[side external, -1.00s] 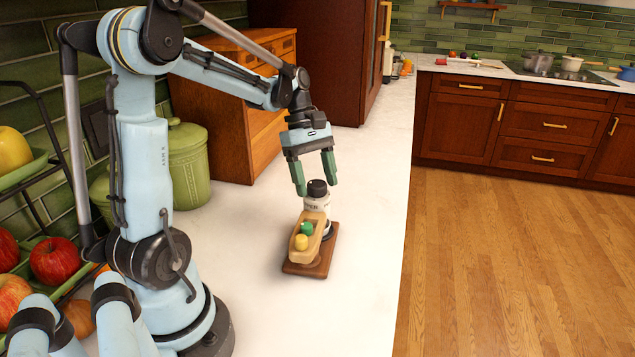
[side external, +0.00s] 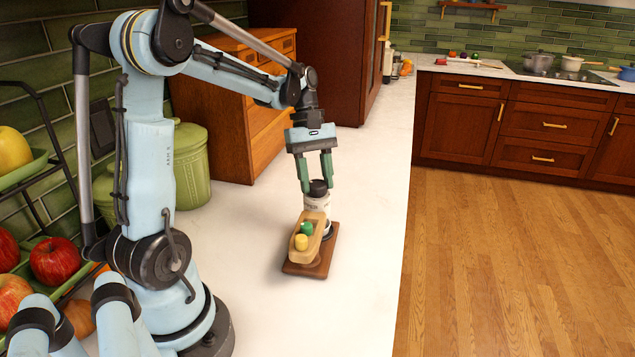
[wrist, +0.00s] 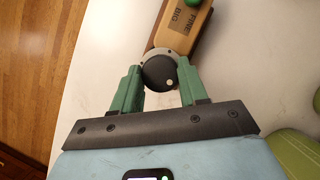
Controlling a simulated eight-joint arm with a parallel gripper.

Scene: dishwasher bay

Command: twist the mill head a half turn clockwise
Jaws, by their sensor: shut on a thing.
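The mill is a white cylinder (side external: 315,201) with a black round head (side external: 318,188). It stands upright at the far end of a brown wooden board. In the wrist view the black head (wrist: 160,73) shows from above, with a pale dot near its edge. My gripper (side external: 318,189) points down over the mill, and its two green fingers are shut on the black head from both sides. The wrist view also shows the gripper's fingertips (wrist: 160,68) on either side of the head. The lower part of the mill is partly hidden behind a wooden tray.
Green canisters (side external: 188,165) and a wooden cabinet (side external: 240,110) stand behind to the left. The white counter (side external: 370,190) is clear right of the board.

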